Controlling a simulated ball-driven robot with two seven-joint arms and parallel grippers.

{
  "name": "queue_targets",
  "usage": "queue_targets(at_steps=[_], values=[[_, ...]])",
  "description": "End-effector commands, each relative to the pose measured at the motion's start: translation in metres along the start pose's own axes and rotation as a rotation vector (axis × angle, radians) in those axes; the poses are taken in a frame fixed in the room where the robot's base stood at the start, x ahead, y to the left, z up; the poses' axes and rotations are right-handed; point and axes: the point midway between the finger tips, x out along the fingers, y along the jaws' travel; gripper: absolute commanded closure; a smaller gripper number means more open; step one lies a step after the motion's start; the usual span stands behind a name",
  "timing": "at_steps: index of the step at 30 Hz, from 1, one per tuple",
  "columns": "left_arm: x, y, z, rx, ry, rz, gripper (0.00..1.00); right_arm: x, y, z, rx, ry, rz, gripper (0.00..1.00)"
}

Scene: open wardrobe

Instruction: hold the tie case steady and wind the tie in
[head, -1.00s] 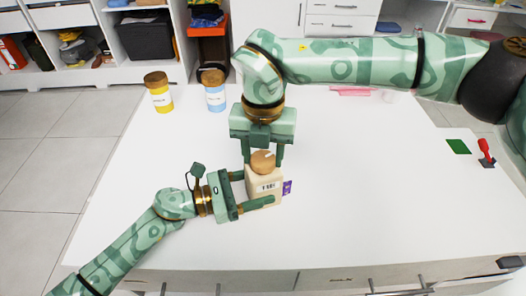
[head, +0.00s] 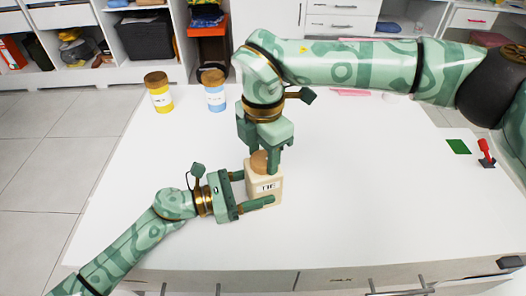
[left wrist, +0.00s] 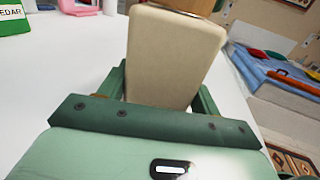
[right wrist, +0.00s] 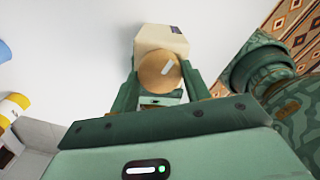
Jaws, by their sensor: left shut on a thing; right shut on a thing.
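The tie case (head: 266,190) is a cream box with a label, upright on the white table. My left gripper (head: 254,190) is shut on its sides from the left; the case also shows between the fingers in the left wrist view (left wrist: 168,58). A round wooden knob (head: 259,162) sits on top of the case. My right gripper (head: 264,158) comes from above and is shut on the knob, which shows a pale mark in the right wrist view (right wrist: 158,72). A small purple bit of the tie (right wrist: 176,29) shows at the case's far edge in that view.
A yellow jar (head: 162,98) and a blue jar (head: 215,96) with brown lids stand at the back left. A green square (head: 457,147) and a red lever (head: 486,148) are at the right. The table between is mostly clear.

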Motion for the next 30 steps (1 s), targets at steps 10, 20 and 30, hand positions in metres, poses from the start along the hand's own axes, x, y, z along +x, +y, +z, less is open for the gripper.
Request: queue_targets(at_steps=[10, 20, 30], values=[[-0.0003, -0.0011, -0.002, -0.002, 0.003, -0.002, 0.55, -0.0005, 0.0007, 0.0014, 0.057, -0.002, 0.003, 0.76], [-0.0003, -0.0011, -0.0021, -0.002, 0.003, -0.002, 0.55, -0.0004, 0.0007, 0.0014, 0.057, -0.002, 0.003, 0.5], [-0.0003, -0.001, -0.0021, -0.003, 0.003, -0.001, 0.55, -0.0004, 0.0003, 0.0005, 0.055, -0.001, 0.001, 0.31]])
